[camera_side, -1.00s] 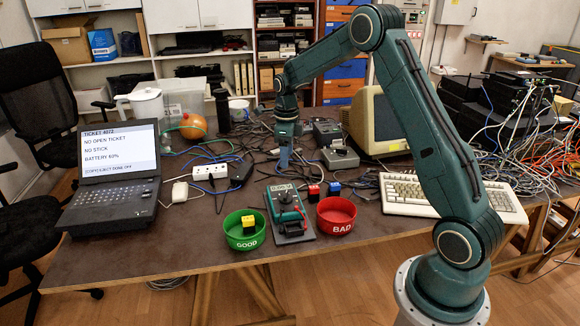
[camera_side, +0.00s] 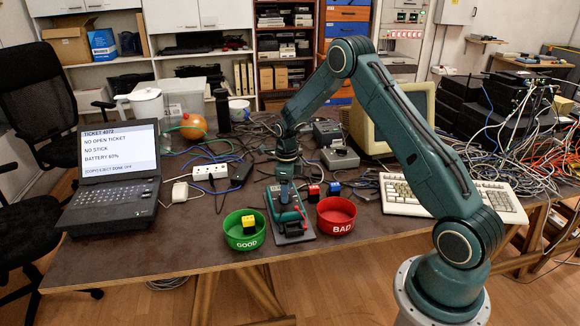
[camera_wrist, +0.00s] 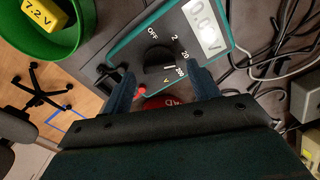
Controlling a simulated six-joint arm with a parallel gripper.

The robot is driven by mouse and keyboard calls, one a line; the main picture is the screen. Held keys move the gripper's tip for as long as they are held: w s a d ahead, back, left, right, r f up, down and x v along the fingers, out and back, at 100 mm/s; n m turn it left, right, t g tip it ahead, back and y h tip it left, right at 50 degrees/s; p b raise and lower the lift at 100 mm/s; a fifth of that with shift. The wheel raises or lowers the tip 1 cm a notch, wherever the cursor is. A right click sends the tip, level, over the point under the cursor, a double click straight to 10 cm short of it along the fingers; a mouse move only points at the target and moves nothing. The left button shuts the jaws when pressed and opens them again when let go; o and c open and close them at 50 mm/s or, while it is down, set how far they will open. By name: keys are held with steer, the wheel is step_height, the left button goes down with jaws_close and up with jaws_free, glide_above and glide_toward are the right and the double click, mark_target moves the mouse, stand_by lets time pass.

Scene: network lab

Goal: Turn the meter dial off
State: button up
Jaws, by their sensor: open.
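The teal meter (camera_side: 290,218) stands on the table between the green and red bowls. In the wrist view its black round dial (camera_wrist: 160,66) shows, with a short white mark on it and OFF, 2, 20, 200 and V printed around. I cannot tell for sure which marking the dial points to. The meter's lit display (camera_wrist: 205,24) is partly cut off at the top. My gripper (camera_wrist: 163,82) is open, one finger on each side of the dial and nothing between them. In the side view my gripper (camera_side: 285,186) is low over the meter's far end. Finger contact is unclear.
The green GOOD bowl (camera_side: 233,240) holds a yellow block (camera_side: 248,221) and stands close left. The red BAD bowl (camera_side: 336,226) stands close right. Red (camera_side: 313,190) and blue (camera_side: 334,187) blocks lie behind. Cables surround; the front table edge is bare.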

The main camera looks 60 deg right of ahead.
steer(key=shift+f, duration=0.45)
steer(key=c, duration=1)
